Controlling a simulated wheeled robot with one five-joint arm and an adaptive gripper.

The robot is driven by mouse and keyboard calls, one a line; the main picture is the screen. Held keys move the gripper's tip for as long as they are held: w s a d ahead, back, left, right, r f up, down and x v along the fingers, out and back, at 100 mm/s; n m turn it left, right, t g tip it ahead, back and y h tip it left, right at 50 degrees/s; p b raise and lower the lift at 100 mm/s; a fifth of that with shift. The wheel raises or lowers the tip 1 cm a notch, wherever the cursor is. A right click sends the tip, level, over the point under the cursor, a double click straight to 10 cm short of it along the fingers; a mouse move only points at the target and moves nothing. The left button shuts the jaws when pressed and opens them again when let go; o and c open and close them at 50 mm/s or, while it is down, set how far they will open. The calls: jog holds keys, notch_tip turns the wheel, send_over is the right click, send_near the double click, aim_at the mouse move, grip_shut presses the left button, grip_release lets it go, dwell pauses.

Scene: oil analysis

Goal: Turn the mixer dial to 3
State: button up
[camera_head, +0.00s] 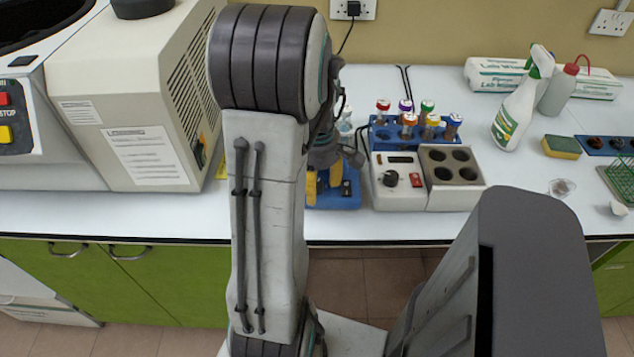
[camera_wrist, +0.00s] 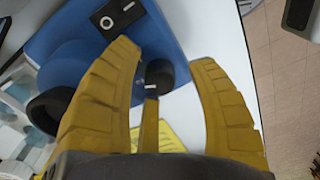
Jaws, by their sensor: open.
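The mixer is a blue unit (camera_head: 343,202) partly hidden behind my arm in the head view. In the wrist view its blue body (camera_wrist: 180,30) shows a black rocker switch (camera_wrist: 118,16) and a black dial (camera_wrist: 160,72). My gripper (camera_wrist: 163,58) has yellow fingers, spread open. The dial lies between them in the wrist view, with gaps visible on both sides. A narrow yellow piece stands below the dial and covers part of it. I cannot read the dial's number. In the head view my gripper (camera_head: 323,181) is just over the mixer.
A white heating block unit (camera_head: 398,196) with its own black knob stands right of the mixer. A blue rack (camera_head: 385,138) of capped vials is behind it. A large beige machine (camera_head: 130,110) stands left. Spray bottle (camera_head: 518,110) and sponge (camera_head: 561,147) are at right.

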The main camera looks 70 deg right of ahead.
jog(key=shift+o, duration=0.2)
grip_shut()
dwell(0.4)
